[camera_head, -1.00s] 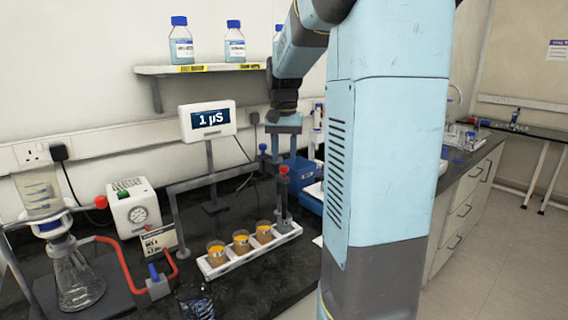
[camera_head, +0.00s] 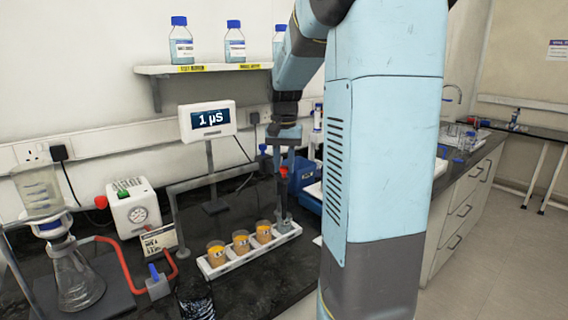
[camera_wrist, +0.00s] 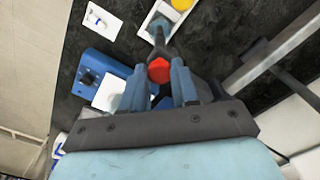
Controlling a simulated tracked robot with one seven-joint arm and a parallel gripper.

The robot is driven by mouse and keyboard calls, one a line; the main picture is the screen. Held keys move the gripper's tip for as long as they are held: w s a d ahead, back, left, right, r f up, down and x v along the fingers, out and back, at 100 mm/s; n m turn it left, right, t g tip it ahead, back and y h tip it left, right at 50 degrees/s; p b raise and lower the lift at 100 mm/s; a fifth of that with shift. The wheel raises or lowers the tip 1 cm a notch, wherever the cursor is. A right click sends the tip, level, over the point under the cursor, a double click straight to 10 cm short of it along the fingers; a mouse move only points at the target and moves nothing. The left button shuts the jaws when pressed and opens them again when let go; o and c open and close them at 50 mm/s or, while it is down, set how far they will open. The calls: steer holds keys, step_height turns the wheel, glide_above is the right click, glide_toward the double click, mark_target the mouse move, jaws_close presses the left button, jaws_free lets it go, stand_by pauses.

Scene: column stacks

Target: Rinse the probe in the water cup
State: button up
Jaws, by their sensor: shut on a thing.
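My gripper (camera_head: 284,172) is lowered over the right end of the white rack (camera_head: 212,270) and is shut on the probe (camera_head: 283,192). The probe is dark and upright, with a red top (camera_wrist: 159,71) between my blue fingers in the wrist view. Its lower end reaches down to the small grey-blue cup (camera_head: 283,223) at the rack's right end. That cup also shows in the wrist view (camera_wrist: 158,24). How deep the tip sits is hidden. Several cups stand in the rack, the others holding orange liquid (camera_head: 240,240).
A meter (camera_head: 208,121) reading 1 µS stands behind the rack beside a grey frame (camera_head: 205,184). A blue device (camera_head: 303,172) stands close behind my gripper. A flask (camera_head: 75,278) with red tubing is at the left.

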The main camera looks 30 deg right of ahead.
jaws_close()
steer(key=shift+r, duration=0.1)
step_height(320, 180, up, 6)
steer(key=shift+r, duration=0.1)
steer(key=shift+w, duration=0.1)
steer(key=o, duration=0.7)
jaws_free()
steer(key=shift+c, duration=0.2)
step_height(320, 180, up, 14)
steer(key=shift+f, duration=0.2)
